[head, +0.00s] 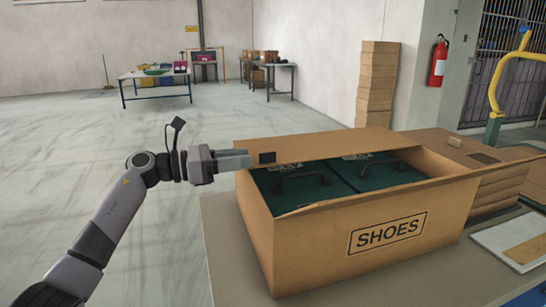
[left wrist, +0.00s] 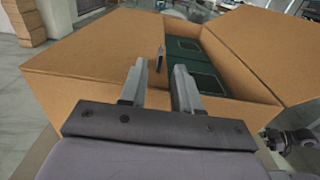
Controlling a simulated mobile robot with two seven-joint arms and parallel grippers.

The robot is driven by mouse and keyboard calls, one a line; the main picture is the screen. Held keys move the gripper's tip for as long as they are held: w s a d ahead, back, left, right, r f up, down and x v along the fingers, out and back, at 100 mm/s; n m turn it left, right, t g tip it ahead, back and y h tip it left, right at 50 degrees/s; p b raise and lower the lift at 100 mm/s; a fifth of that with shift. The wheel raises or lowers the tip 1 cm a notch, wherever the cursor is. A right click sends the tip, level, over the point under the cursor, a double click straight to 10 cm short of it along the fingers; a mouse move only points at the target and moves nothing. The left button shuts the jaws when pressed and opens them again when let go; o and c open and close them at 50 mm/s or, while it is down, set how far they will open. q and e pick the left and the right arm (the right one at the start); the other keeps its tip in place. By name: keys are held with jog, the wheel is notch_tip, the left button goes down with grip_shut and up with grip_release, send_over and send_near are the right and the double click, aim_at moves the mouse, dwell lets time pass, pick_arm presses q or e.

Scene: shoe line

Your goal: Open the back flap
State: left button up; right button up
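A large brown cardboard box (head: 310,248) marked SHOES stands on a grey table. Inside lie two dark green boxes with handles (head: 300,183). The back flap (head: 325,146) runs along the far side, with a small dark patch near its left end; in the left wrist view I take the broad brown panel on the left (left wrist: 95,65) for it. My left gripper (head: 250,158) is at the box's back left corner, close to the flap. In the left wrist view its fingers (left wrist: 160,85) are apart, with a thin upright grey tab just beyond them. I cannot tell whether they touch the flap. My right gripper is not seen.
Flattened brown cartons (head: 497,188) are stacked right of the box. A white board (head: 510,238) lies at the table's right. A carton stack (head: 376,85), a fire extinguisher (head: 438,62) and a work table (head: 155,75) stand farther back. The floor to the left is open.

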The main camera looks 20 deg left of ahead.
aim_at(267, 155)
pick_arm(q)
jog(key=x, duration=0.7)
grip_shut()
dwell(1.4)
